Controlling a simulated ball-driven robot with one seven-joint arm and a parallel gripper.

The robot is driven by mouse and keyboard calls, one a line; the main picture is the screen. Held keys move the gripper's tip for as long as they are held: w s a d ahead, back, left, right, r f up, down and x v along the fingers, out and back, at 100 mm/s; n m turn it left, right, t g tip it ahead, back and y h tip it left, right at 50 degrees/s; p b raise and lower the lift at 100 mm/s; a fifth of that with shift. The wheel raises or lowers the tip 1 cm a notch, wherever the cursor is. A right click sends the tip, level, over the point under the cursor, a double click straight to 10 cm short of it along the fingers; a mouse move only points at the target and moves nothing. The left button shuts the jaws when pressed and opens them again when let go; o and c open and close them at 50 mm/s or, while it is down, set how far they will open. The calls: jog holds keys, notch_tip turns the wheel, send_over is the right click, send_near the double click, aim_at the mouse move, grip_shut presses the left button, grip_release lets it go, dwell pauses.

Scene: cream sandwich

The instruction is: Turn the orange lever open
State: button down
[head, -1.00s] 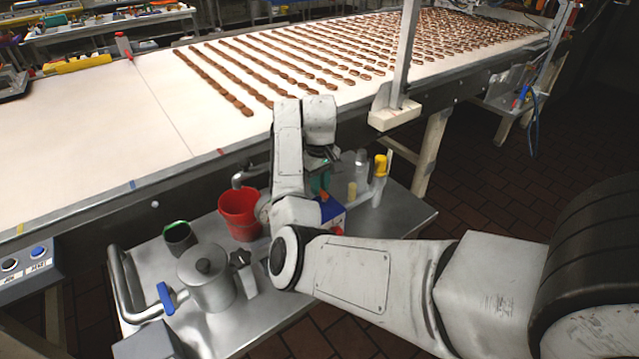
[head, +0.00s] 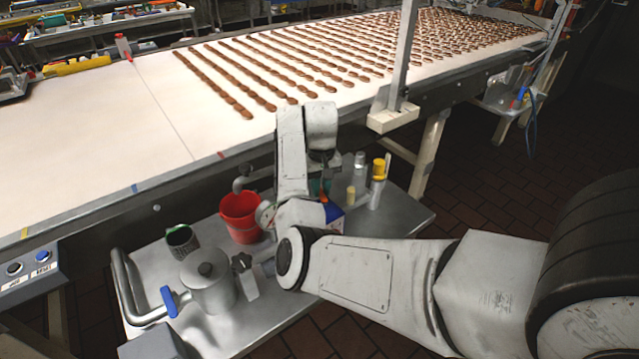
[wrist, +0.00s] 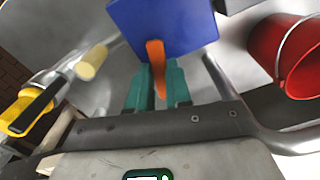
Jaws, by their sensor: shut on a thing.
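The orange lever (wrist: 155,65) stands out from a blue box (wrist: 165,25) in the wrist view. The teal fingers of my gripper (wrist: 158,88) are on either side of the lever and shut on it. In the head view the orange lever (head: 324,191) shows as a thin strip below my wrist, by the blue box (head: 333,212). My arm hides most of the box and the fingers there.
A red bucket (head: 241,218) stands close left of my wrist on the metal table (head: 408,215). A lidded metal pot (head: 207,285) and a pipe with a blue handle (head: 169,300) are front left. The conveyor lies behind.

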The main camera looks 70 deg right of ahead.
jog(key=m+p, duration=0.1)
jog(key=m, duration=0.2)
jog(key=shift+s+d+r+m+p, duration=0.15)
jog(key=shift+s+d+m+p, duration=0.05)
jog(key=shift+s+m+p, duration=0.2)
jog(key=m, duration=0.1)
jog(key=m+p, duration=0.1)
jog(key=m, duration=0.1)
jog(key=shift+s+d+m, duration=0.1)
jog(key=shift+s+m, duration=0.2)
jog(key=m+p, duration=0.1)
jog(key=m, duration=0.2)
jog(key=s+m, duration=0.1)
jog(key=m, duration=0.2)
jog(key=shift+p, duration=0.4)
jog(key=shift+s+m, duration=0.1)
jog(key=shift+m, duration=0.2)
jog(key=c, duration=1)
grip_release()
jog(key=shift+c, duration=0.2)
notch_tip(320, 180, up, 11)
jog(key=b, duration=0.1)
jog(key=shift+f, duration=0.2)
